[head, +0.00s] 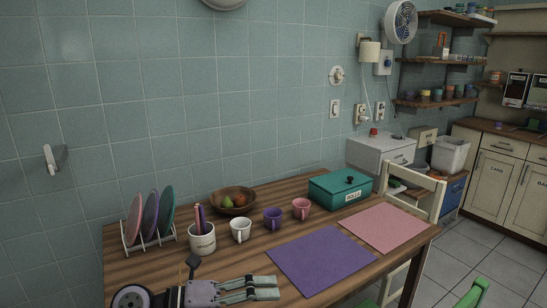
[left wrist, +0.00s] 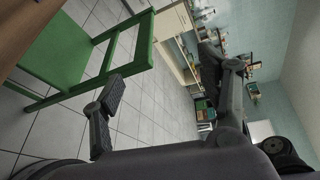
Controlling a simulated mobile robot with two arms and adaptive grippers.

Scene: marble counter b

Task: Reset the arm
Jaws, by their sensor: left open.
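My left gripper (head: 268,287) reaches in at the bottom of the head view, in front of the wooden table's near edge side. Its fingers point to the right, below the purple mat. In the left wrist view the two dark fingers of my left gripper (left wrist: 158,78) stand wide apart with nothing between them. My right arm and gripper do not show in either view.
The wooden table (head: 275,231) holds a dish rack (head: 150,243), utensil crock (head: 202,238), mugs, fruit bowl (head: 233,209), teal box (head: 340,188), purple mat (head: 322,258) and pink mat (head: 390,227). A green chair (left wrist: 95,60) stands near my left gripper on tiled floor.

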